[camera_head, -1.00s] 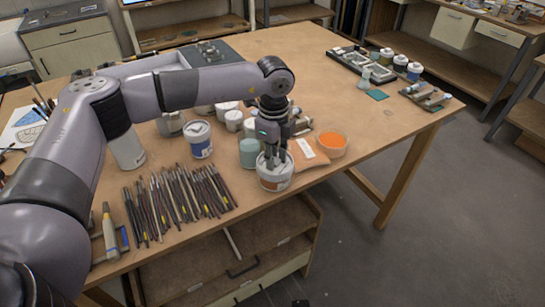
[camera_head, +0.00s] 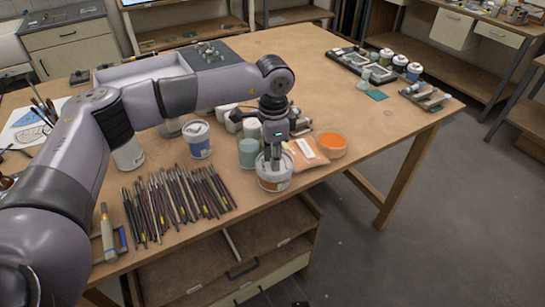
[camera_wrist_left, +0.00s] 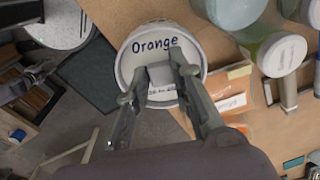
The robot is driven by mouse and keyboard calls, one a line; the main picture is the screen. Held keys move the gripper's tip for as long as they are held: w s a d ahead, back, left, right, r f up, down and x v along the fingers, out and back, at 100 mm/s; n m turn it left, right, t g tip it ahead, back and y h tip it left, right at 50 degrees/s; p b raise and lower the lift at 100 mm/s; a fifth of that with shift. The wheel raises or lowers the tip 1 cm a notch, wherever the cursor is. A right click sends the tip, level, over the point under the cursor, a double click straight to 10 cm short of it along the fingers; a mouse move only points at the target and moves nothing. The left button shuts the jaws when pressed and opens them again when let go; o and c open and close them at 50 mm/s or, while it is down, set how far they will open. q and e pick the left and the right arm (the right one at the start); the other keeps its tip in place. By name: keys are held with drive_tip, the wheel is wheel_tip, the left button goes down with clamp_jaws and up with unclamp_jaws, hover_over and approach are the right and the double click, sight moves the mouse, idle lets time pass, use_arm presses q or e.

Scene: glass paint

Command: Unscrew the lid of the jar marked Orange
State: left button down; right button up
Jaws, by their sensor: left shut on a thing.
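My left gripper (camera_head: 274,164) points down onto the lid from above. In the left wrist view its fingers (camera_wrist_left: 160,76) are shut on a small pale block-like part at the middle of the lid. The fingers hide part of the lid's lower writing. My right gripper is not in view.
A white paint tub (camera_head: 199,140) and many brushes (camera_head: 175,202) are to the left.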

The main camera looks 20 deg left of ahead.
use_arm(q)
drive_tip(key=shift+s+d+f, duration=0.15)
drive_tip(key=shift+s+f, duration=0.1)
drive_tip(key=shift+f, duration=0.2)
drive_tip(key=shift+s+d+f, duration=0.1)
drive_tip(key=shift+s+f, duration=0.1)
drive_tip(key=shift+f, duration=0.25)
drive_tip(key=c, duration=1.5)
unclamp_jaws()
drive_tip(key=shift+o, duration=0.8)
drive_tip(key=shift+w+f+g, duration=0.1)
drive_tip(key=shift+w+g, duration=0.2)
drive_tip(key=o, duration=0.9)
drive_tip(key=shift+w+a+r, duration=0.1)
drive_tip(key=shift+w+r, duration=0.1)
drive_tip(key=shift+c, duration=0.2)
drive_tip(key=shift+r, duration=0.1)
